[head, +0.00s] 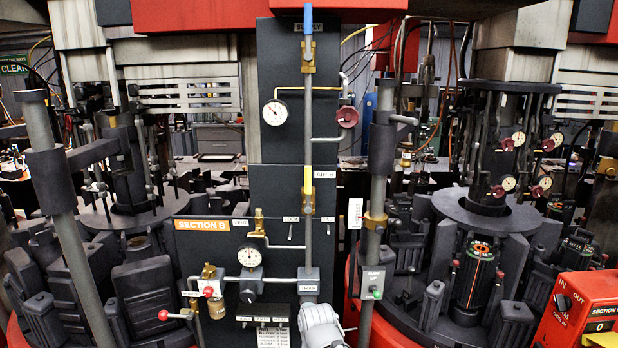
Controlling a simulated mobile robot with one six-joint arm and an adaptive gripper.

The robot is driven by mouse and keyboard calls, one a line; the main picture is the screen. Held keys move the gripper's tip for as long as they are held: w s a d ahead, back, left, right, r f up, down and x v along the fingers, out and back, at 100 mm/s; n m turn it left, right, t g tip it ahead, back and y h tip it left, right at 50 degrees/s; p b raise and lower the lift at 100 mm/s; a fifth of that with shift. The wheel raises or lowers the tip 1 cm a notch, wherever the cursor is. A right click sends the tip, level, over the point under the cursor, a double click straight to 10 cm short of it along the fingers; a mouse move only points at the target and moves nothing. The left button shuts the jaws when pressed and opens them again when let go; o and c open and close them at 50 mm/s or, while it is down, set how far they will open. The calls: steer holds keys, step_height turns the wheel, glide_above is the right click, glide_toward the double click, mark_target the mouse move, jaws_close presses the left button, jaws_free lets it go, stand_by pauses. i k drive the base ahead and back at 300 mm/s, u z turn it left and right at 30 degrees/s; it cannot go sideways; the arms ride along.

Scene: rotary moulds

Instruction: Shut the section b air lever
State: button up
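The AIR B label (325,172) sits on the dark panel, at the upright pipe above the SECTION B sign (203,225). Beside it a brass valve (309,200) on the pipe carries a yellow lever (309,178). The lever looks upright, in line with the pipe, and nothing touches it. My gripper is not recognisable in the head view.
Higher on this pipe is a blue-handled valve (308,20). A gauge (274,112) and a red handwheel (347,116) flank the pipe. A light grey rounded part (320,326) is cut by the bottom edge. Dark moulds crowd both sides.

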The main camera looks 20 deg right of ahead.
mark_target(308, 169)
steer(key=k, duration=0.95)
steer(key=z, duration=0.85)
steer(key=i, duration=0.35)
steer(key=u, duration=0.4)
